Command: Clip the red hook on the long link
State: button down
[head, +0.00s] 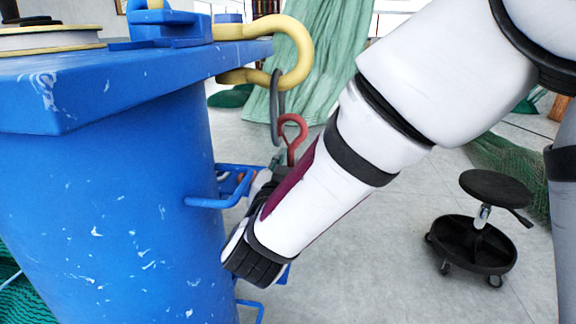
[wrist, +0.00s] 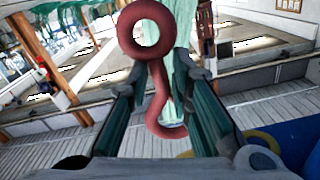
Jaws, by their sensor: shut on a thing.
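The long link (head: 277,105) is a slim dark grey loop. It hangs down from the thick yellow shackle (head: 290,50) at the corner of the blue bench. The red hook (head: 293,132) is held upright just right of the link's lower part. In the head view they overlap or nearly touch; I cannot tell whether the link is inside the hook. My gripper (head: 276,165), partly hidden by my arm, is shut on the red hook below the link. In the wrist view the hook (wrist: 160,85), with a round loop at one end and a curve at the other, stands between my fingers (wrist: 167,78).
The blue bench (head: 90,95) and its blue drum-like body (head: 110,210) fill the left. A blue bar bracket (head: 210,202) juts out close to my gripper. A black wheeled stool (head: 490,205) stands right on open grey floor. Green nets (head: 325,70) hang behind.

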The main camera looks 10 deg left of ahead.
jog(key=shift+a+f+b, duration=0.5)
jog(key=shift+f+b, duration=0.05)
jog(key=shift+b, duration=0.15)
jog(key=shift+a+f+b, duration=0.6)
jog(key=shift+b, duration=0.1)
dwell(0.4)
jog(key=shift+a+f+b, duration=0.15)
jog(key=shift+f+b, duration=0.45)
jog(key=shift+b, duration=0.1)
dwell(0.6)
dwell(0.5)
jog(key=c, duration=1.4)
grip_release()
jog(key=shift+o, duration=0.2)
jog(key=shift+f, duration=0.1)
